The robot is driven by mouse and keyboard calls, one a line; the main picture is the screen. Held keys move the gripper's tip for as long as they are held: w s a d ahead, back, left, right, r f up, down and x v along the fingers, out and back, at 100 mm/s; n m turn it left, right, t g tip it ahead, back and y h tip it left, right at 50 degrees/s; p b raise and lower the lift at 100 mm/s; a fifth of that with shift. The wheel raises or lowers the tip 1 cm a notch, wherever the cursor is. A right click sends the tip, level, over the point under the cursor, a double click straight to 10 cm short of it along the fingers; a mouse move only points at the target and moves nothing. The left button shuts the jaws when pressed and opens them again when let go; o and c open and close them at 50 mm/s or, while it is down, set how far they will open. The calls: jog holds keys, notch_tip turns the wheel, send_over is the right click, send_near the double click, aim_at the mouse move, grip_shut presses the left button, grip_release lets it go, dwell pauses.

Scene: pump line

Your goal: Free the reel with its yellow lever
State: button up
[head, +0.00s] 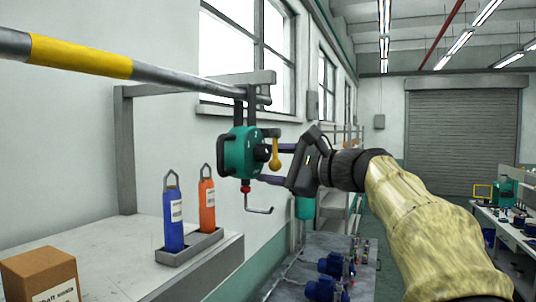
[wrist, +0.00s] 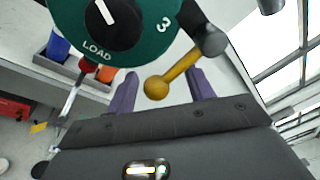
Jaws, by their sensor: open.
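The teal reel (head: 243,152) hangs from a grey overhead bar, with a bent metal hook and a red collar below it. Its yellow lever (head: 275,155) hangs down on the side facing my gripper, ball end lowest. In the wrist view the lever (wrist: 178,71) slants from a grey pivot down to its ball. The reel's black dial (wrist: 112,20) has a white mark and the word LOAD. My gripper (head: 271,164) is open, its purple fingers either side of the lever's ball in the wrist view (wrist: 161,76). I cannot tell whether they touch it.
A blue weight (head: 173,220) and an orange weight (head: 207,205) stand in a grey tray (head: 190,250) on a bench, near a cardboard box (head: 40,277). A striped bar (head: 80,57) crosses at upper left. Blue pumps (head: 322,290) sit on a lower table.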

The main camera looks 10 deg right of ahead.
jog(key=shift+w+a, duration=0.45)
jog(key=shift+w, duration=0.05)
